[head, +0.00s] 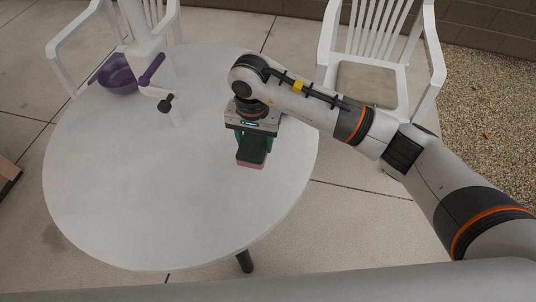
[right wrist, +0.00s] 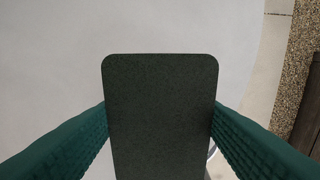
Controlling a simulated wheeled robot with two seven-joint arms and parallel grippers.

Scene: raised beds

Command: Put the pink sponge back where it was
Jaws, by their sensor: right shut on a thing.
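The sponge (head: 252,156) is a small block with a dark green top and a pink lower layer, over the right part of the round white table. My right gripper (head: 253,143) is shut on it from above, with its teal fingers on the sponge's sides. In the right wrist view the sponge's dark top (right wrist: 160,115) fills the middle, between the two green fingers (right wrist: 160,140). I cannot tell whether the sponge touches the table or hangs just above it. My left gripper is not in view.
The white table (head: 130,190) is mostly bare. White chairs (head: 385,50) stand behind the table. The table's right edge is close to the sponge.

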